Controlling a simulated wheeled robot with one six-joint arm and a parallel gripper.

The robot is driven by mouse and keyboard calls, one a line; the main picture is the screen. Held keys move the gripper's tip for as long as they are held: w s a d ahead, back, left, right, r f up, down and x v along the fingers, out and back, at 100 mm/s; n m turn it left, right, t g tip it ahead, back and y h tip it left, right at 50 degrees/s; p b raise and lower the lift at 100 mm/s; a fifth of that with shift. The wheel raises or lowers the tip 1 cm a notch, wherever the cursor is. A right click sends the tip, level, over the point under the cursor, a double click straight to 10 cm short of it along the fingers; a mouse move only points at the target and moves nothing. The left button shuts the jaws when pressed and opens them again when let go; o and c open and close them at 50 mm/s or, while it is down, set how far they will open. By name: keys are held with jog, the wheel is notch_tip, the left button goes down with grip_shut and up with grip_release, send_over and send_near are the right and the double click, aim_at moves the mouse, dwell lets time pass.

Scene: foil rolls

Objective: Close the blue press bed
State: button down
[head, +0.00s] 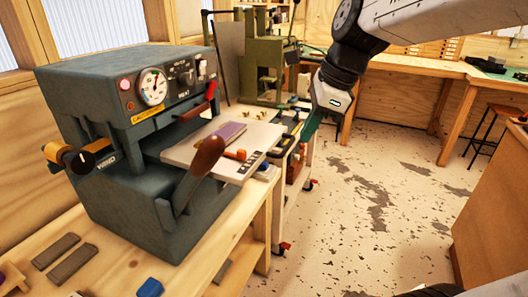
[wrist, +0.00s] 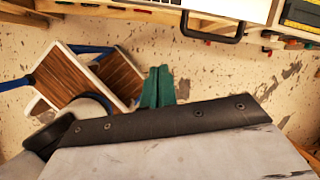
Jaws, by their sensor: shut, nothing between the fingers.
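The blue-grey press (head: 130,110) stands on the wooden bench at the left in the head view, with a round gauge on its front. Its pale flat bed (head: 188,152) sticks out of the opening towards the right. A purple block (head: 224,133) and a small orange piece lie on the bed. A lever with a brown grip (head: 206,157) rises in front of the bed and hides part of it. My gripper (head: 308,132) is to the right of the bed, apart from it, pointing down. Its green fingers (wrist: 157,86) are together and empty in the wrist view.
A green machine (head: 262,55) stands behind the press. A cart on red-wheeled casters stands beyond the bench edge, near my gripper. A black handle (wrist: 212,30) shows at the top of the wrist view. The speckled floor (head: 375,190) at the right is mostly open.

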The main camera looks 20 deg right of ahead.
aim_at(270, 154)
jog(key=w+a+f+m, duration=0.1)
jog(key=w+f, duration=0.1)
jog(key=f, duration=0.1)
jog(key=w+a+f+m, duration=0.1)
jog(key=a+f, duration=0.1)
jog(key=w+a+f+m, duration=0.2)
jog(key=f, duration=0.1)
jog(key=shift+w+f, duration=0.3)
jog(key=shift+w+a, duration=0.25)
jog(key=shift+a, duration=0.1)
jog(key=shift+w, duration=0.1)
